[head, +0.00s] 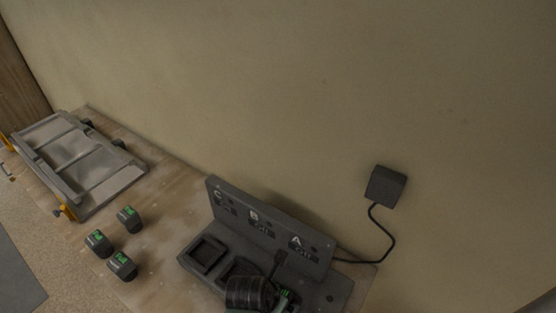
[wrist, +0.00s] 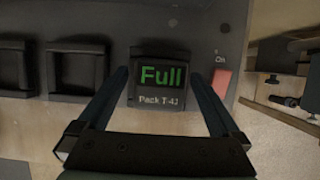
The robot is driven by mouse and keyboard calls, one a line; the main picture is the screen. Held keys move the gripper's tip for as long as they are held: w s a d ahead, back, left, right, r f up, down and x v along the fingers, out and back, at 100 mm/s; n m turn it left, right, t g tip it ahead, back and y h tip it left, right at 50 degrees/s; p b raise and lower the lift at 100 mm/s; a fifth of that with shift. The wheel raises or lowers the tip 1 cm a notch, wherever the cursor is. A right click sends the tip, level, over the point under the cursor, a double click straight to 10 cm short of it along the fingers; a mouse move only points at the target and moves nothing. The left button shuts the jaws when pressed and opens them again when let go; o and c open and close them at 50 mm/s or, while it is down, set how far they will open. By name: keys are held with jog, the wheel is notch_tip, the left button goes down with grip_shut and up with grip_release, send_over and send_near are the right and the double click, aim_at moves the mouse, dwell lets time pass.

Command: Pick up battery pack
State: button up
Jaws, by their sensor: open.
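A dark battery pack (wrist: 160,88) with a green "Full" display and the label "Pack T-42" sits in the right-hand bay of the dark charging station in the wrist view. My gripper (wrist: 158,76) is open, with one finger on each side of this pack. I cannot tell whether the fingers touch it. In the head view the charging station (head: 213,190) has an upright back panel marked C, B and A. My gripper and wrist partly cover its A end, and a little green shows beside them.
Three dark packs with green displays, a near one (head: 122,266), a left one (head: 98,243) and a far one (head: 129,219), stand on the wooden table. Two empty bays, one here (wrist: 78,72), lie left of the gripped-around pack. A red switch (wrist: 221,80) is close right. A grey tray (head: 117,183) lies far left.

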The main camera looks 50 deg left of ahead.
jog(key=shift+f, duration=0.1)
grip_shut()
dwell(0.5)
